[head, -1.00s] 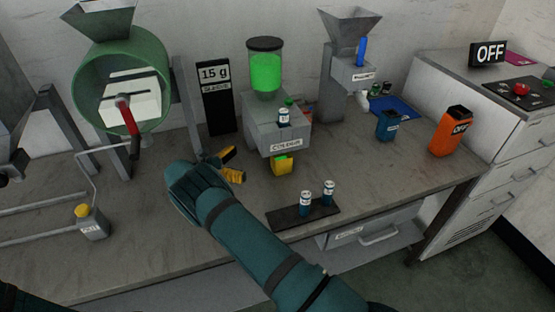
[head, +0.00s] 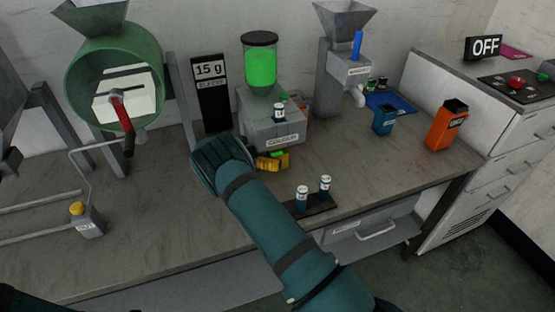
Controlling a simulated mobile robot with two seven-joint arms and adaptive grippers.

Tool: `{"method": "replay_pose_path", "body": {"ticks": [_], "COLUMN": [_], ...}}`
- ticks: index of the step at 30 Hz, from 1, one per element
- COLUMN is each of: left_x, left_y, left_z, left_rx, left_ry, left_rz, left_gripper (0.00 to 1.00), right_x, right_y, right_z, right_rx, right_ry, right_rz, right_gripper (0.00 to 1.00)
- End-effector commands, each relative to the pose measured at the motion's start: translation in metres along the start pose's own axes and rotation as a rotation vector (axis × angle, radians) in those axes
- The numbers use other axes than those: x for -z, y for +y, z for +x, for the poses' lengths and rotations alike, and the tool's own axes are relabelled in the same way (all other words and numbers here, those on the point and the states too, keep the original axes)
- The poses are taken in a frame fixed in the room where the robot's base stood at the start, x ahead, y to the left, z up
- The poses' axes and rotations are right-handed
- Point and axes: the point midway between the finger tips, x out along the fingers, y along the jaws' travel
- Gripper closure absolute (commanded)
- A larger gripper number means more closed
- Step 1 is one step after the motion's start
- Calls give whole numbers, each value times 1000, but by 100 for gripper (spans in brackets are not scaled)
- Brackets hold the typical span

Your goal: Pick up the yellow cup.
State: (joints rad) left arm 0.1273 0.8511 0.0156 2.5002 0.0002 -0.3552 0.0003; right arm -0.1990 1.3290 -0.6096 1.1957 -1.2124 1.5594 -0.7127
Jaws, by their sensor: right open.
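The yellow cup (head: 282,160) sits under the spout of the colour dispenser, with green at its top. It is partly hidden by my right gripper (head: 267,162), whose yellow-orange fingers overlap it from the left. The fingers are open at the cup, and I cannot tell whether they touch it. The right arm reaches in from the bottom and covers part of the bench. My left gripper is not in view.
The grey colour dispenser (head: 270,122) with its green-filled jar stands just above the cup. A dark tray (head: 312,207) with two small vials lies in front.

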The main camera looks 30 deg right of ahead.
Motion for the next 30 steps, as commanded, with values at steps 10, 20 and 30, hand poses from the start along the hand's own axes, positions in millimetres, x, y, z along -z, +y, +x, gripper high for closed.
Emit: {"method": "replay_pose_path", "body": {"ticks": [10,20,30], "left_x": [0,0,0], "left_y": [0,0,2], "left_z": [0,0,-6], "left_rx": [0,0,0], "left_ry": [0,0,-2], "left_rz": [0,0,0], "left_gripper": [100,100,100], "right_x": [0,0,-7], "right_y": [0,0,-2], "right_z": [1,1,3], "right_rx": [-1,-1,1], "right_ry": [0,0,0], "right_rz": [-1,-1,-2], "right_gripper": [46,71,71]}}
